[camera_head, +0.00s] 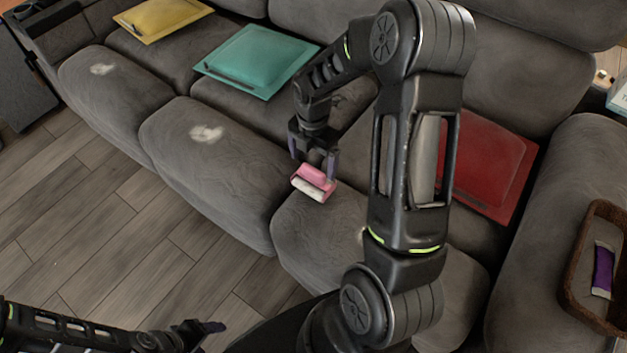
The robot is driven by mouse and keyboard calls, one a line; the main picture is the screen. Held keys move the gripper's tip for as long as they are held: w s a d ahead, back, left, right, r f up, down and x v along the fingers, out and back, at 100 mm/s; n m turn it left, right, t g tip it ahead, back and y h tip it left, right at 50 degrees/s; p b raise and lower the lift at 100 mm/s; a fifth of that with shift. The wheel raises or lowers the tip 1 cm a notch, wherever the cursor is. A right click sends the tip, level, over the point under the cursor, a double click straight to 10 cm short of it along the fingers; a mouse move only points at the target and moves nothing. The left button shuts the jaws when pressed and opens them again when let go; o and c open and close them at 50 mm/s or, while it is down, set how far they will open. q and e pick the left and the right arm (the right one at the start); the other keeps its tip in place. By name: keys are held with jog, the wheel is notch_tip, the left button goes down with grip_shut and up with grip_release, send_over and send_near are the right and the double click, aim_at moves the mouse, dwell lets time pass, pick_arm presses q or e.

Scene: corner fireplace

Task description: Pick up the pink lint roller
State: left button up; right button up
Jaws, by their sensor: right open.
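The pink lint roller (315,179), pink with a white lower side, is at the front part of a grey sofa seat, in the middle of the view. My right gripper (314,167) points down right at it, its two dark fingers apart at the roller's upper side. I cannot tell whether the fingers touch it. My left gripper (210,328) is low at the left, over the floor; only part of it shows clearly, and the gap between its fingers cannot be made out.
The grey sofa (215,160) bears a yellow cushion (160,17), a teal cushion (257,60) and a red cushion (490,165). White patches mark the seats. A brown basket (577,270) with a purple item (603,270) is at right. Wooden floor (110,220) is clear at left.

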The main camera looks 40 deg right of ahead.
aim_at(314, 169)
notch_tip(314, 169, down, 5)
jog(key=shift+r+b, duration=0.1)
jog(key=shift+b, duration=0.3)
dwell(0.4)
jog(key=c, duration=1.5)
